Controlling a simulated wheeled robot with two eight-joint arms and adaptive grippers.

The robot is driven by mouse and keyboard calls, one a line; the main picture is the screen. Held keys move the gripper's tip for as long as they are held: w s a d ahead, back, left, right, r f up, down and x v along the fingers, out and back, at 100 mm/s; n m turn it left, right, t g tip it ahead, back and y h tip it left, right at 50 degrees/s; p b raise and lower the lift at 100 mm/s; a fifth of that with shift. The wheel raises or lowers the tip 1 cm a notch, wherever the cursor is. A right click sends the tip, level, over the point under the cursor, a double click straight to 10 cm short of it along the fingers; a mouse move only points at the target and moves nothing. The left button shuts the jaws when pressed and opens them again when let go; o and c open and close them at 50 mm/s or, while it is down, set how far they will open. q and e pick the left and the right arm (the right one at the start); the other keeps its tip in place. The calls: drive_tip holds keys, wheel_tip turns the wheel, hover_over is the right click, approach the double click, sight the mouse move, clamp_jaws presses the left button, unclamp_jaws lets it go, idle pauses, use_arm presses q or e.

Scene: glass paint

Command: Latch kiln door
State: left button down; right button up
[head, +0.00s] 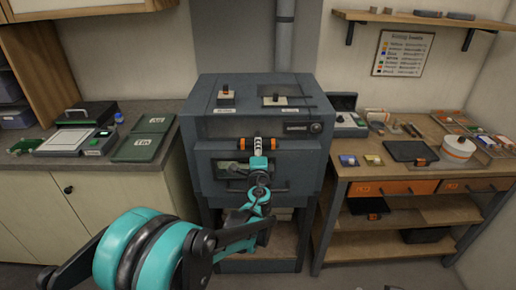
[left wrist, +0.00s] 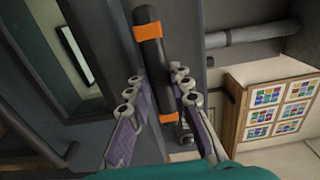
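The grey kiln (head: 207,130) stands in the middle of the head view. Its front door has a dark window (head: 232,169) and looks closed. A black bar handle with orange bands (head: 243,144) lies across the top of the door. My left gripper (head: 259,145) is at the middle of this handle. In the left wrist view the handle (left wrist: 150,55) runs between the two fingers of my left gripper (left wrist: 158,80), one on each side, close against it. The fingers hide the middle of the handle in the head view. My right gripper is not in view.
A lower bar (head: 277,190) crosses the kiln front. A workbench (head: 350,172) with trays and orange drawers stands right. A counter (head: 32,160) with green boards (head: 138,147) stands left. The sample chart (left wrist: 278,108) shows in the left wrist view.

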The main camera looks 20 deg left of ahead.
use_arm(q)
drive_tip(key=shift+n, duration=0.3)
drive_tip(key=shift+n+p, duration=0.3)
drive_tip(key=shift+n, duration=8.3)
drive_tip(key=c, duration=1.4)
unclamp_jaws()
drive_tip(key=shift+o, duration=0.2)
